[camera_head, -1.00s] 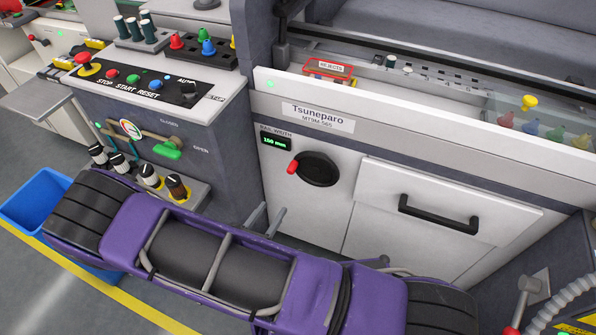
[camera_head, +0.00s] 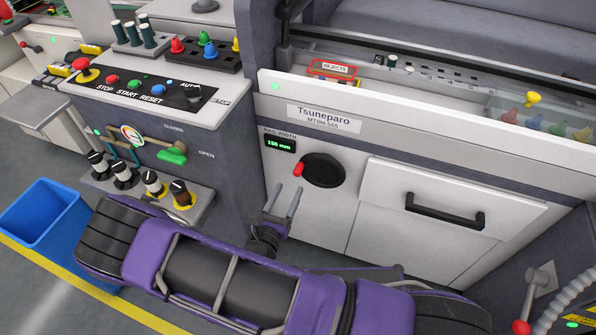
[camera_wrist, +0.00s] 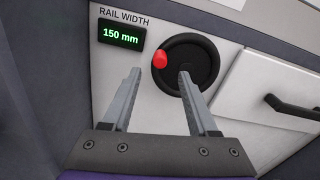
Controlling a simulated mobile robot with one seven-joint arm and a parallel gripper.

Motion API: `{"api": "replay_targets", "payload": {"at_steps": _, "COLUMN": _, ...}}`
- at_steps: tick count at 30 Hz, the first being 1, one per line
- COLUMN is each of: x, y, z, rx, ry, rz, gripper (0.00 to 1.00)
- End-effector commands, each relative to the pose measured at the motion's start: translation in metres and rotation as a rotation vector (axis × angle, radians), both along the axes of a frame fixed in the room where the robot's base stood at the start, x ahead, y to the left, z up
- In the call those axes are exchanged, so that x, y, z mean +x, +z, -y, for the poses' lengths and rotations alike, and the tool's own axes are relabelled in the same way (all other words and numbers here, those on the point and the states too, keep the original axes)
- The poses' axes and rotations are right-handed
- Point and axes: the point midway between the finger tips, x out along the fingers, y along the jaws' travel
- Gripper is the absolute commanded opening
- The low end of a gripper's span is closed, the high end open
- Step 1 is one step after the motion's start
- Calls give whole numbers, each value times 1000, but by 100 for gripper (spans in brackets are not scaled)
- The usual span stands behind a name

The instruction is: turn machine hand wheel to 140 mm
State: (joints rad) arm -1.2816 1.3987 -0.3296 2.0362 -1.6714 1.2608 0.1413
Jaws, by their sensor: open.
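The hand wheel (camera_head: 323,171) is a black disc on the white front of the machine, with a red knob (camera_head: 298,170) at its left side. The wheel also shows in the wrist view (camera_wrist: 190,66), with its red knob (camera_wrist: 159,60) at the upper left. The green rail width display (camera_head: 280,143) reads 150 mm, and the wrist view shows the same reading (camera_wrist: 121,34). My gripper (camera_head: 283,201) is open and empty, in front of the panel, below and left of the wheel. In the wrist view my two fingers (camera_wrist: 157,85) point towards the panel, apart from the knob.
A drawer with a black handle (camera_head: 444,211) is right of the wheel. A control panel (camera_head: 140,88) with buttons and a green-handled valve (camera_head: 173,155) stands to the left. A blue bin (camera_head: 42,225) is on the floor at far left. A red-tipped lever (camera_head: 522,326) is at lower right.

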Motion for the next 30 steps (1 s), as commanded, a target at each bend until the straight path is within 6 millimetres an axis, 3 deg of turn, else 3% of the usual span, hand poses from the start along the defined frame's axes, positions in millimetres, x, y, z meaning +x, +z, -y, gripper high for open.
{"api": "replay_targets", "payload": {"at_steps": 6, "x": 44, "y": -1, "z": 17, "rx": 0, "ry": -4, "rz": 1, "gripper": 59}}
{"api": "replay_targets", "payload": {"at_steps": 12, "x": 69, "y": -1, "z": 25, "rx": 0, "ry": -2, "rz": -1, "gripper": 59}}
{"api": "replay_targets", "payload": {"at_steps": 25, "x": 79, "y": 0, "z": 28, "rx": 1, "ry": 0, "rz": -2, "gripper": 59}}
{"api": "replay_targets", "payload": {"at_steps": 30, "x": 79, "y": 0, "z": 28, "rx": 1, "ry": 0, "rz": -2, "gripper": 29}}
